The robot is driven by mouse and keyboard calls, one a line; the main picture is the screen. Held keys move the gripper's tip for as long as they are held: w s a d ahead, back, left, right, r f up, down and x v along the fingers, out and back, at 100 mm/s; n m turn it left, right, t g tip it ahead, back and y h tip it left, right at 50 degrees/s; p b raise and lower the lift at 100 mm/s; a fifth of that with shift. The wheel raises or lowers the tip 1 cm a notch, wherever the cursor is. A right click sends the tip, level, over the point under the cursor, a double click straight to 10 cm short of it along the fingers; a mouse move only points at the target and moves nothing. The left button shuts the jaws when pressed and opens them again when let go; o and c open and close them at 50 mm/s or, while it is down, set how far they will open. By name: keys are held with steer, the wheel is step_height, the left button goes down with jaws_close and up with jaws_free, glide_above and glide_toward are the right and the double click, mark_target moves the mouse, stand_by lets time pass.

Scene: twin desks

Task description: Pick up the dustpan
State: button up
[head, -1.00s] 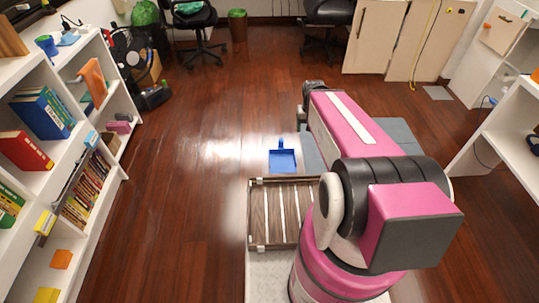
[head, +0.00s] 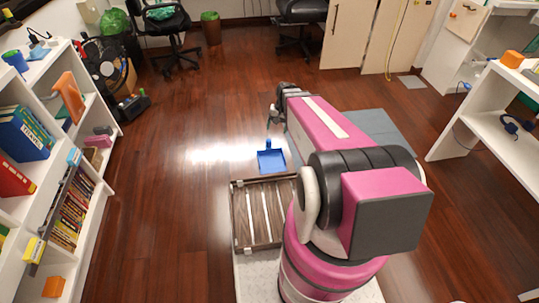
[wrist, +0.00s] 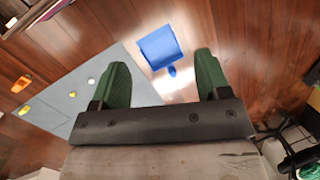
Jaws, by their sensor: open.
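The blue dustpan (head: 271,161) lies on the wooden floor, just beyond my slatted tray, with its short handle pointing away in the head view. In the wrist view the dustpan (wrist: 160,48) lies ahead of the fingers, its handle end towards my gripper. My gripper (wrist: 163,82) has two green fingers set wide apart with nothing between them. In the head view my gripper (head: 274,118) is small and dark, close above and beyond the dustpan's handle. It does not touch the dustpan as far as I can see.
A grey mat (head: 370,128) lies on the floor to the right, partly behind my arm; the wrist view shows small coloured holds on a grey surface (wrist: 75,95). White bookshelves (head: 95,205) stand at the left, a white desk (head: 490,130) at the right. The middle floor is clear.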

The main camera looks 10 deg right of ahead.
steer(key=w+f+m+g+y, duration=0.2)
steer(key=w+f+m+y, duration=0.3)
steer(key=w+f, duration=0.85)
steer(key=m+t+y, duration=0.3)
steer(key=m+y, duration=0.7)
glide_toward(266, 147)
steer(key=r, duration=0.3)
steer(key=shift+w+d, duration=0.2)
steer(key=shift+d, duration=0.1)
steer(key=shift+f, duration=0.1)
steer(key=a, duration=1)
steer(key=shift+s+a, duration=0.15)
steer(key=shift+a, duration=0.15)
jaws_close()
